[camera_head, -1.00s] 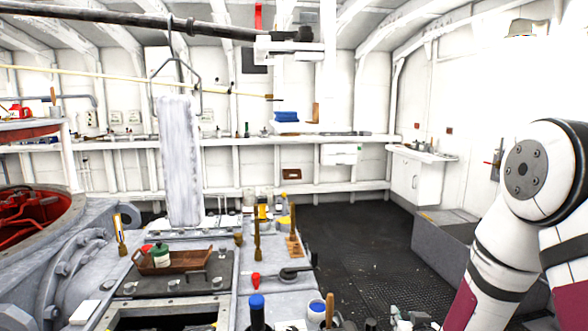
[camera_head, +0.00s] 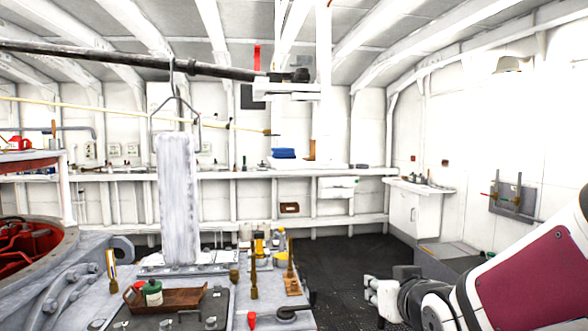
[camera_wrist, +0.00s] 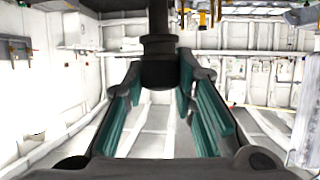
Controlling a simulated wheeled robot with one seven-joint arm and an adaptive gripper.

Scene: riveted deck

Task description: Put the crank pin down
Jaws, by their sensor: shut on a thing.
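The crank pin (camera_wrist: 158,62) is a dark, round rod with a thicker collar, seen at the top middle of the wrist view. My gripper (camera_wrist: 160,78) has teal-padded fingers closed on the pin's thick lower end, one tip on each side. The pin's far end runs out of the top of the wrist view. In the head view the end of my arm reaches in from the lower right, beside the grey bench; the pin cannot be made out clearly there. No surface touches the pin in view.
A white cabinet (camera_head: 405,208) stands at the right wall. Dark floor (camera_head: 345,255) is clear between them.

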